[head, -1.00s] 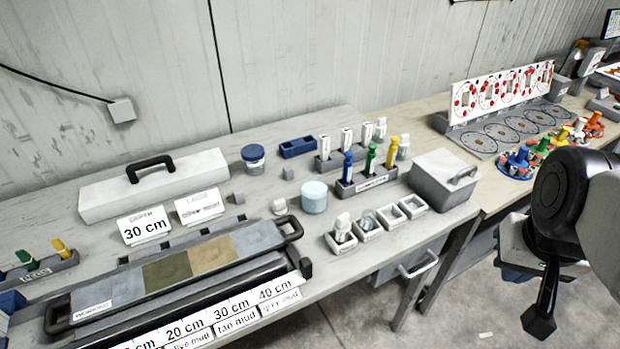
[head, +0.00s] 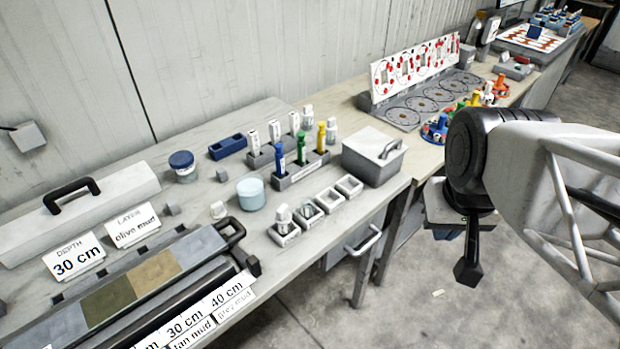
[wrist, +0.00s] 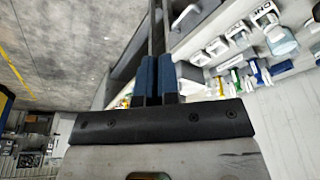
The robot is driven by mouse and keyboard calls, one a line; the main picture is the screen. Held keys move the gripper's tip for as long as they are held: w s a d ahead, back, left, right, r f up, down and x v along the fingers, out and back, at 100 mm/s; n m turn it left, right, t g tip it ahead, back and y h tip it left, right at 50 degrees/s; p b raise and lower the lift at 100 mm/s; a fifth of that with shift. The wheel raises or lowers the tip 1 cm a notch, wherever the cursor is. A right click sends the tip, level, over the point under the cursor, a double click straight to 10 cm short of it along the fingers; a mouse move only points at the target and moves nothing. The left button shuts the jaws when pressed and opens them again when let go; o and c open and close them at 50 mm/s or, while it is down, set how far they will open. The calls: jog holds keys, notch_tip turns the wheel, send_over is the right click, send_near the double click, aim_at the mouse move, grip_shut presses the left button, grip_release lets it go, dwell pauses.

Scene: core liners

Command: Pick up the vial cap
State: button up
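A small whitish piece (head: 217,209) that looks like the vial cap lies on the bench, left of the light blue jar (head: 250,193) in the head view. Small vials stand in two of the white square holders (head: 348,186) at the bench's front; whether they wear caps is too small to tell. My gripper (head: 467,272) hangs over the floor in front of the bench, to the right of these things and apart from them. In the wrist view its blue-padded fingers (wrist: 157,75) are close together, with nothing visible between them.
A grey lidded box (head: 373,158) stands right of the vial holders. The core tray (head: 190,255) and a depth sign (head: 75,262) fill the left. Open floor lies in front.

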jog(key=o, duration=0.8)
jog(key=shift+c, duration=0.2)
